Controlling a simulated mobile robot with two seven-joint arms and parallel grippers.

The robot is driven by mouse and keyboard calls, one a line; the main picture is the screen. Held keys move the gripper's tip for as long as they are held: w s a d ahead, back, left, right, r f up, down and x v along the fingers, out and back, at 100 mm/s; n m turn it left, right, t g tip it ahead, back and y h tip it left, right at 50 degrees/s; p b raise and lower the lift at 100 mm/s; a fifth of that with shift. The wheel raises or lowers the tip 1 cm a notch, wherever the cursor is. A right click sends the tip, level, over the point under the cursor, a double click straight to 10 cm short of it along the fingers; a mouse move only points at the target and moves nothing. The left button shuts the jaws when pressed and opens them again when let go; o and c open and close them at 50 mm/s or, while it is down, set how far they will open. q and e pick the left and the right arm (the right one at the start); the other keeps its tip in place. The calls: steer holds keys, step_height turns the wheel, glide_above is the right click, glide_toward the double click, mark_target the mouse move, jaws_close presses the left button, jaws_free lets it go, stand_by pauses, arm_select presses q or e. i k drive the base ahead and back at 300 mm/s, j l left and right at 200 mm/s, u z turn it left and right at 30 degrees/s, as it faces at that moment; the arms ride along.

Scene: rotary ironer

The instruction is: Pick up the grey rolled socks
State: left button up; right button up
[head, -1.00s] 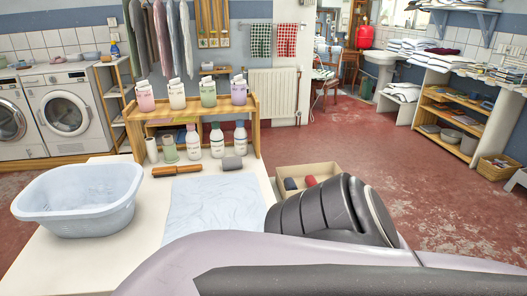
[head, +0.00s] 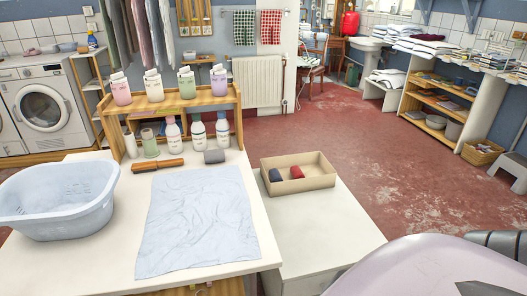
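The grey rolled socks (head: 214,157) lie on the white table (head: 262,252), in front of the white bottles and just behind the pale blue cloth (head: 197,222). A dark blue roll (head: 275,175) and a red roll (head: 297,172) lie in an open beige box (head: 322,181) to the right. Part of my arm shows at the lower right, well away from the socks. Neither of my grippers is in the picture.
A wooden rack (head: 187,101) with bottles stands behind the socks. A brown wooden-handled tool (head: 158,165) lies just left of them. A light blue basin (head: 62,203) stands on the left. The beige box stands on a lower white surface (head: 325,225). Red floor lies open beyond.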

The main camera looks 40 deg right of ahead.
mark_target(216, 156)
steer(key=z, duration=1.3)
